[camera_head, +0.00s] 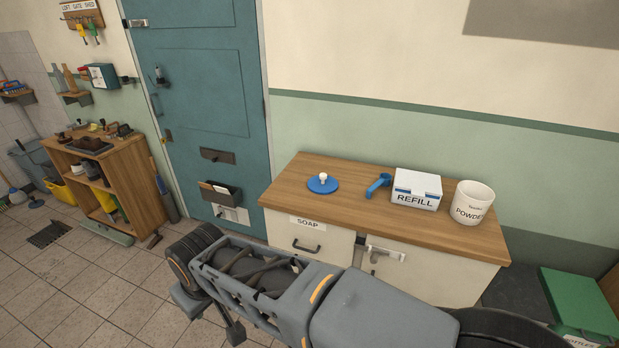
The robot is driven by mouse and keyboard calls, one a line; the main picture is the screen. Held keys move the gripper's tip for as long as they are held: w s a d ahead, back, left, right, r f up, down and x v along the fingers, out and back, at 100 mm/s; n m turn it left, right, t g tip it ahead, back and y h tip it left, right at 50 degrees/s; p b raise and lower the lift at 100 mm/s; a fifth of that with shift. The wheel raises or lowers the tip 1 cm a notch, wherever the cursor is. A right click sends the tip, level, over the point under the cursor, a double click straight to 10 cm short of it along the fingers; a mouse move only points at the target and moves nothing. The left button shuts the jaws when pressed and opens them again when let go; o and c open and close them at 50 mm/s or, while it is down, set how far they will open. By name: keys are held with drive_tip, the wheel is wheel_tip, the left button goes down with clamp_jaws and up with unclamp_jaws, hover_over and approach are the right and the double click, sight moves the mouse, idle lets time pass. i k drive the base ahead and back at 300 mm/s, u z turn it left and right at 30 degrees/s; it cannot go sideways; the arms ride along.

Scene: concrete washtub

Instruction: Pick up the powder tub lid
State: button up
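The lid is a round blue disc (316,187) with a white knob, lying flat on the wooden top of a cabinet, left of the middle. The powder tub (468,203) is white, stands upright near the right end of the same top, and is marked POWDER. It has no lid on it and its top looks open. My grey arm crosses the foreground below the cabinet top, clear of the lid in the picture. I cannot make out my gripper's fingers.
A white REFILL box (416,189) with a blue-edged lid stands left of the tub, and a blue scoop-like tool (378,184) lies beside it. The wooden top (300,208) is bare around the lid. A green bin (580,301) stands right of the cabinet.

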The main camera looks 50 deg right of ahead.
sight(322, 184)
drive_tip(key=z, duration=0.35)
drive_tip(key=i, duration=0.7)
drive_tip(key=z, duration=1.15)
drive_tip(key=i, duration=0.55)
drive_tip(key=z, duration=0.6)
